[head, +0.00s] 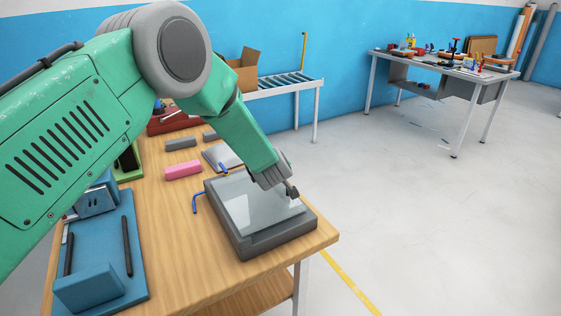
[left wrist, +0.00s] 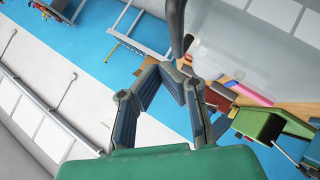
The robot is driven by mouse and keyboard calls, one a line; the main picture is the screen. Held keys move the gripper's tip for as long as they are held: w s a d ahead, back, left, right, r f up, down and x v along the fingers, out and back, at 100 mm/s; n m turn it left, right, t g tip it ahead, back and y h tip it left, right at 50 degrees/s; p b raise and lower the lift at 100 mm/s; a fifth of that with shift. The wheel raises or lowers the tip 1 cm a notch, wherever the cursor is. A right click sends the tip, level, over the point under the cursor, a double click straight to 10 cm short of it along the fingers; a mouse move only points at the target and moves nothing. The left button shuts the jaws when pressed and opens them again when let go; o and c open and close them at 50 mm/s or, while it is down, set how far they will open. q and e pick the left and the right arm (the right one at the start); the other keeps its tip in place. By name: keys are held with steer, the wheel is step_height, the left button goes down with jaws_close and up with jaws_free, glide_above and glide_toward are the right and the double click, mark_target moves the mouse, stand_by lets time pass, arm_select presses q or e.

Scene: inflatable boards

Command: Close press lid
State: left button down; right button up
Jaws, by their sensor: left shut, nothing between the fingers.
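The press (head: 275,243) is a dark grey rectangular base near the right end of the wooden table. A pale see-through lid (head: 240,205) shows over it; whether it lies flat or is slightly raised I cannot tell. My left gripper (head: 294,192) is shut and empty at the far right side of the lid, partly hidden by its own wrist. In the left wrist view the gripper fingers (left wrist: 170,72) meet beside a dark curved bar (left wrist: 176,25), and the see-through panel (left wrist: 235,45) fills the upper right. Contact between fingers and lid is unclear. My right gripper is not in view.
A blue bent handle (head: 196,203) sticks out left of the press. A pink block (head: 183,170), grey blocks (head: 181,143) and a blue fixture (head: 137,281) share the table (head: 185,262). A conveyor (head: 290,82) and another workbench (head: 440,68) stand behind. The floor to the right is clear.

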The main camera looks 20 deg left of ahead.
arm_select(q)
steer(key=shift+w+a+f+b, duration=0.15)
steer(key=shift+w+f+b, duration=0.1)
steer(key=shift+f, duration=0.35)
steer(key=shift+w+a+f+b, duration=0.1)
steer(key=shift+a+f+b, duration=0.1)
steer(key=shift+f, duration=0.35)
steer(key=shift+s+d+f, duration=0.15)
steer(key=shift+d, duration=0.65)
steer(key=shift+d+f, duration=0.15)
